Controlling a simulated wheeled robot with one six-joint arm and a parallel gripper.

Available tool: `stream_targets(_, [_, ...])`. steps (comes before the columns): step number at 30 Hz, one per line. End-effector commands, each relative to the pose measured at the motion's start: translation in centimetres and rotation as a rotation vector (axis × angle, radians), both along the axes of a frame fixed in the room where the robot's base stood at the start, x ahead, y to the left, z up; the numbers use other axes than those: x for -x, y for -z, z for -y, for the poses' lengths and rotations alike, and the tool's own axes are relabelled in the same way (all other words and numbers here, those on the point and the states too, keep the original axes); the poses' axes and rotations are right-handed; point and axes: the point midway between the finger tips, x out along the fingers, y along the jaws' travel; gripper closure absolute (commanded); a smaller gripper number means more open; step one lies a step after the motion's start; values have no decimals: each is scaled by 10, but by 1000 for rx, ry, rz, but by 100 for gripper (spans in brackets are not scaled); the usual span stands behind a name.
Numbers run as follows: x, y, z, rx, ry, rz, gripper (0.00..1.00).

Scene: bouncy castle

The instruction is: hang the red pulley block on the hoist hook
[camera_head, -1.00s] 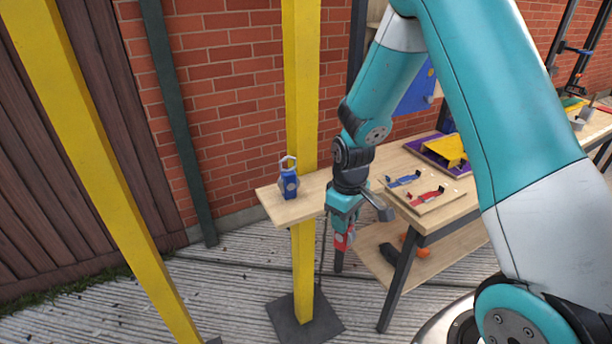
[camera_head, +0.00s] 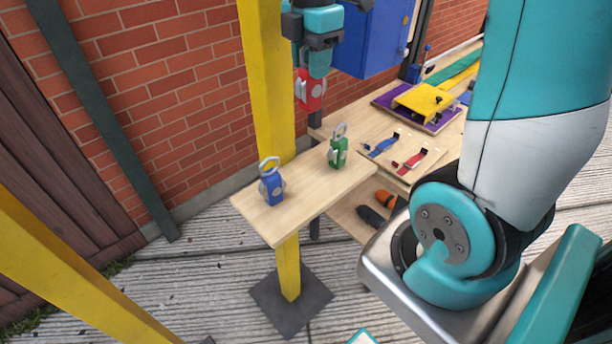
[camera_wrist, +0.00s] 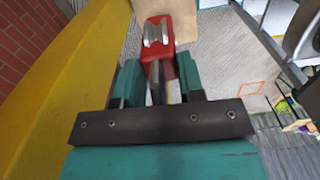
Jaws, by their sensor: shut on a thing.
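The red pulley block (camera_head: 312,92) hangs below my gripper (camera_head: 309,70) in the head view, above the shelf and in front of the yellow post. In the wrist view the red pulley block (camera_wrist: 158,50) sits between the teal fingers of my gripper (camera_wrist: 158,85), with its grey wheel at the far end. My gripper is shut on it. The block's shackle is mostly hidden by the fingers. The hoist hook is not seen in either view.
A blue block (camera_head: 271,187) and a green block (camera_head: 338,151) stand on the wooden shelf (camera_head: 290,217). The yellow post (camera_head: 264,75) rises close to my gripper's left. A blue cabinet (camera_head: 375,35) is to the right. Blue and red clamps lie on the bench.

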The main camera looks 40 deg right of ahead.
Motion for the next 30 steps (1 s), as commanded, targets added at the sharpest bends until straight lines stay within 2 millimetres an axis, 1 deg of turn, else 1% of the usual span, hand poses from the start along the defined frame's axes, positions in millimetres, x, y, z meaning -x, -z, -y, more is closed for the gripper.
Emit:
stream_targets(4, [0,3,0,0,1,0,97])
stream_targets(7, [0,16,1,-1,3,-4,97])
stream_targets(11, [1,49,1,-1,5,-9,97])
stream_targets(15, [2,90,2,-2,6,-10,97])
stream_targets(18, [2,116,2,-1,7,-8,97])
stream_targets(21, [1,136,2,-1,7,-6,97])
stream_targets(24, [1,148,2,0,7,-2,97])
stream_targets(28, [0,158,2,0,7,-1,97])
stream_targets(30, [1,169,2,-1,7,-4,97])
